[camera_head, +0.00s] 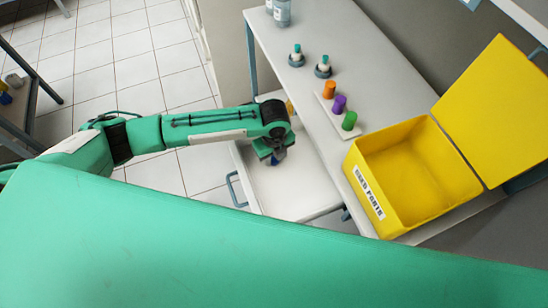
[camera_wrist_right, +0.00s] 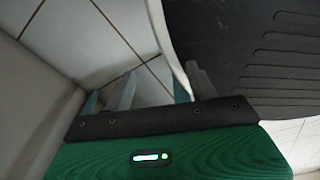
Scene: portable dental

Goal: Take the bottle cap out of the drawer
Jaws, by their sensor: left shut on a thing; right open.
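The white drawer (camera_head: 300,199) is pulled open below the table edge in the head view, with its blue handle on the left side. My left gripper (camera_head: 276,160) points down over the drawer and is shut on a small dark blue thing, which looks like the bottle cap (camera_head: 277,158). The gripper hides part of the cap; whether it touches the drawer floor I cannot tell. My right gripper (camera_wrist_right: 163,90) is open and empty in the right wrist view, away from the drawer.
The grey table (camera_head: 350,60) carries a white strip with orange, purple and green caps (camera_head: 339,104), two small bottles (camera_head: 297,56) on dark bases and an open yellow box (camera_head: 415,180) with its lid raised. Tiled floor lies to the left. A black ribbed surface (camera_wrist_right: 265,60) is beside my right gripper.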

